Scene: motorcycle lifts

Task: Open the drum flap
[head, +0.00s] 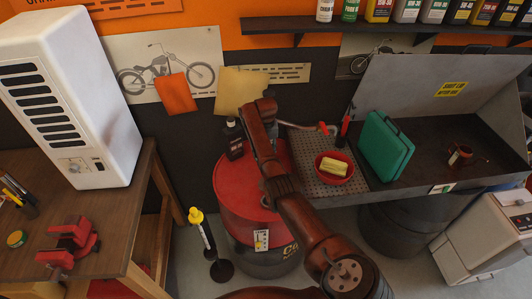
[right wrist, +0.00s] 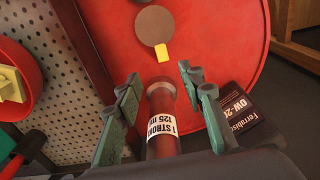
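The red drum (head: 228,190) stands between the wooden bench and the sink bench; its red top (right wrist: 230,30) fills much of the right wrist view. A round grey-brown flap (right wrist: 155,25) with a yellow tab (right wrist: 164,54) appears to lie flat on the drum top. My right gripper (right wrist: 159,78) is open, its green fingers spread on either side of a red cylinder (right wrist: 161,98) labelled "1 STROKE". I see gaps beside the cylinder; the flap lies beyond the fingertips. In the head view my right arm covers part of the drum top and hides the flap. My left gripper is not in view.
A black bottle (head: 234,140) stands on the drum top, close to my right gripper in the wrist view (right wrist: 246,112). The perforated grate (head: 304,152) holds a red bowl (head: 333,178). A green case (head: 385,147) stands beside it. A yellow-topped rod (head: 201,225) stands left of the drum.

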